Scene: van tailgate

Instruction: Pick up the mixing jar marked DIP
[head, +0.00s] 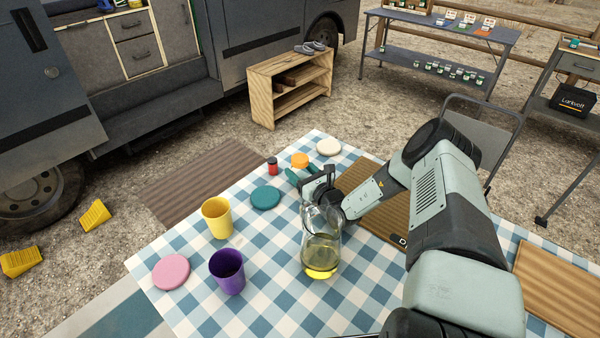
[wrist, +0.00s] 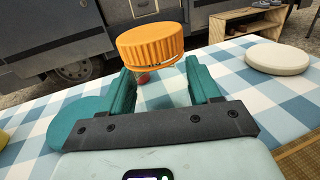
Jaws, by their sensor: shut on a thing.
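A jar with a ribbed orange lid (head: 300,160) is at my gripper's fingertips, beyond the glass vessel in the head view. In the wrist view its orange lid (wrist: 151,44) sits large above and between the two teal fingers. My gripper (head: 304,178) is shut on this jar below the lid; its fingers (wrist: 163,88) stand apart on either side. The jar's body is see-through or hidden and hard to make out. I cannot read a DIP mark on it. I cannot tell whether its base touches the table.
A glass vessel with yellow liquid (head: 320,257) stands close in front of my gripper.

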